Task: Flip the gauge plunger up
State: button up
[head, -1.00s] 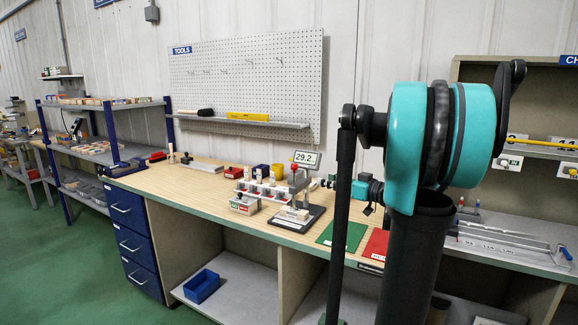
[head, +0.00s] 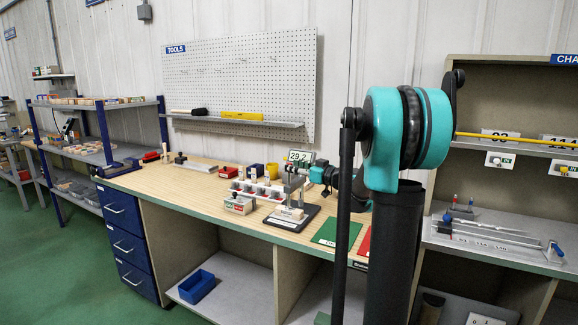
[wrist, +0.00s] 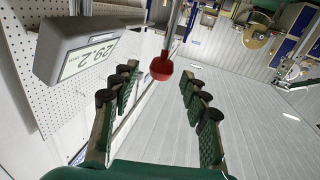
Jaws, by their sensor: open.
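The gauge is a grey box whose display (wrist: 88,62) reads 29.2 in the wrist view; it also shows in the head view (head: 300,156). Its plunger ends in a red ball knob (wrist: 162,69) on a thin metal rod. The gauge stand has a dark base (head: 303,219) on the workbench, with a pale block on it. My gripper (wrist: 163,85) is open, with one green-padded finger on each side of the red knob. Clear gaps show between the knob and both fingers. In the head view my gripper (head: 298,172) is at the gauge and hides the knob.
A pegboard (head: 240,80) stands behind.

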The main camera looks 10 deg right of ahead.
jog(key=shift+x, duration=1.3)
jog(key=shift+c, duration=0.3)
grip_shut()
